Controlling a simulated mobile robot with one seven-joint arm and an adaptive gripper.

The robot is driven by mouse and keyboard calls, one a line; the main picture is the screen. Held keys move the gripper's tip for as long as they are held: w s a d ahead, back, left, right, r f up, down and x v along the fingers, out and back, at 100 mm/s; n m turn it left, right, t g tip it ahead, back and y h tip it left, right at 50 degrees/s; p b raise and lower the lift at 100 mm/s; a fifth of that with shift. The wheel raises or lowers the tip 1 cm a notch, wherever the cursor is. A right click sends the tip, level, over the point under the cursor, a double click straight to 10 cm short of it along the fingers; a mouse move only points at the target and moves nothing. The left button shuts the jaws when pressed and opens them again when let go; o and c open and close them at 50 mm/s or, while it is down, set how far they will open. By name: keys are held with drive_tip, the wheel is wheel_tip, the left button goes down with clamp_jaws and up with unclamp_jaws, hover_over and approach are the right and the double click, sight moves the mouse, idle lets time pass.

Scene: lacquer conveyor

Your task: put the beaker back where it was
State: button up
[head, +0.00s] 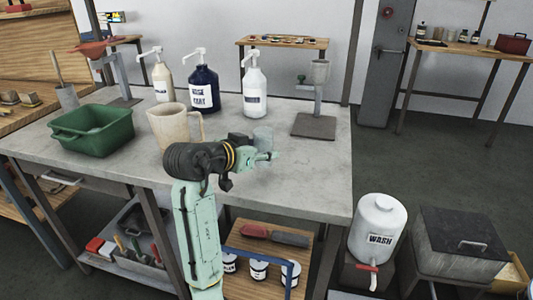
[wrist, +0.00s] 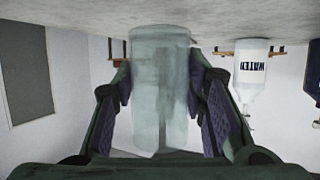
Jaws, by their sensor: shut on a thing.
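The beaker (head: 263,138) is a clear, greyish cylinder above or on the worktable (head: 315,165), right of the beige jug (head: 172,128). In the wrist view, which is upside down, the beaker (wrist: 160,90) fills the middle. My gripper (head: 268,155) is shut on it, with a purple-padded finger on each side in the wrist view (wrist: 163,95). The beaker looks upright. I cannot tell whether its base touches the tabletop.
A white pump bottle (head: 255,92), a dark blue one (head: 204,90) and a cream one (head: 162,80) stand behind. A metal stand (head: 314,125) holds a small cup at the back right. A green tub (head: 92,132) is at left. The front right tabletop is clear.

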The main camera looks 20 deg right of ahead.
drive_tip(key=shift+w+d, duration=0.5)
drive_tip(key=shift+d, duration=0.05)
drive_tip(key=shift+w+d+p, duration=0.35)
drive_tip(key=shift+w+d, duration=0.05)
wheel_tip(320, 180, down, 3)
drive_tip(key=shift+f+p, duration=0.2)
drive_tip(key=shift+p, duration=0.3)
drive_tip(key=shift+f, duration=0.15)
drive_tip(key=shift+f, duration=0.2)
drive_tip(key=o, duration=1.3)
